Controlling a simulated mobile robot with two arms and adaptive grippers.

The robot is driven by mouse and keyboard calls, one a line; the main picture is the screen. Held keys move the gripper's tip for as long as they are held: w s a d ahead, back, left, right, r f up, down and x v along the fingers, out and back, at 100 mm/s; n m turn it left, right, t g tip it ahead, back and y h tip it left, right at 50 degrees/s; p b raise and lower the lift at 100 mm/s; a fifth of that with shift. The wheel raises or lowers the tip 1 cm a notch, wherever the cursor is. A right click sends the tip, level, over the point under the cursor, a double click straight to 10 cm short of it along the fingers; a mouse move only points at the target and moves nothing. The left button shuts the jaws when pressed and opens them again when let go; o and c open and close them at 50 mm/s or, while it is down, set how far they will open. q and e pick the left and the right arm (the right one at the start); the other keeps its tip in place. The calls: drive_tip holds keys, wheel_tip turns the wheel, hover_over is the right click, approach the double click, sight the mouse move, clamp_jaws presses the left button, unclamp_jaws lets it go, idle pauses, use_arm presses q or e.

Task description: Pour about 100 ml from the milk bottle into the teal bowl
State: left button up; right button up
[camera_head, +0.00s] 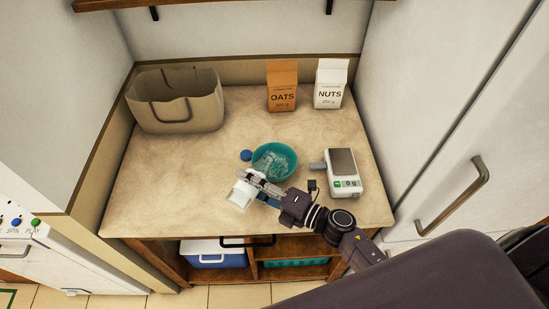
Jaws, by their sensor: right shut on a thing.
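The teal bowl (290,172) sits on the counter, right of centre, with a pale, streaky patch inside that I cannot make out clearly. My right gripper (260,184) reaches in from the lower right and is shut on the white milk bottle (241,195), at the front left of the bowl. The fingers hide part of the bottle, and its tilt and mouth cannot be told clearly. A small blue cap (246,155) lies on the counter just left of the bowl. My left gripper is not in view.
A scale (344,187) stands right of the bowl, its display seeming to read 0 g. An oats bag (282,88) and a nuts bag (330,85) stand at the back. A beige tote (205,112) stands at back left. The counter's left front is clear.

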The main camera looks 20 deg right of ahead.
drive_tip(key=shift+a+r+m+p, duration=0.1)
drive_tip(key=shift+r+m+p, duration=0.05)
drive_tip(key=shift+m+p, duration=0.15)
idle(0.4)
drive_tip(key=shift+r+m+p, duration=0.9)
drive_tip(key=shift+p, duration=0.5)
idle(1.1)
wheel_tip(320, 180, down, 3)
drive_tip(key=n+b, duration=0.1)
drive_tip(key=b, duration=0.3)
drive_tip(key=shift+s+a+f+n, duration=0.1)
drive_tip(key=shift+n, duration=0.3)
drive_tip(key=shift+r+n+b, duration=0.25)
drive_tip(key=shift+n+b, duration=0.3)
drive_tip(key=shift+n, duration=0.15)
drive_tip(key=shift+r, duration=0.25)
drive_tip(key=shift+s+a+f+n+b, duration=0.3)
drive_tip(key=shift+f+n+b, duration=0.2)
drive_tip(key=shift+n, duration=0.1)
drive_tip(key=shift+s+a+b, duration=0.1)
drive_tip(key=shift+a+b, duration=0.05)
drive_tip(key=shift+b, duration=0.2)
drive_tip(key=shift+a+n, duration=0.1)
drive_tip(key=shift+n, duration=0.3)
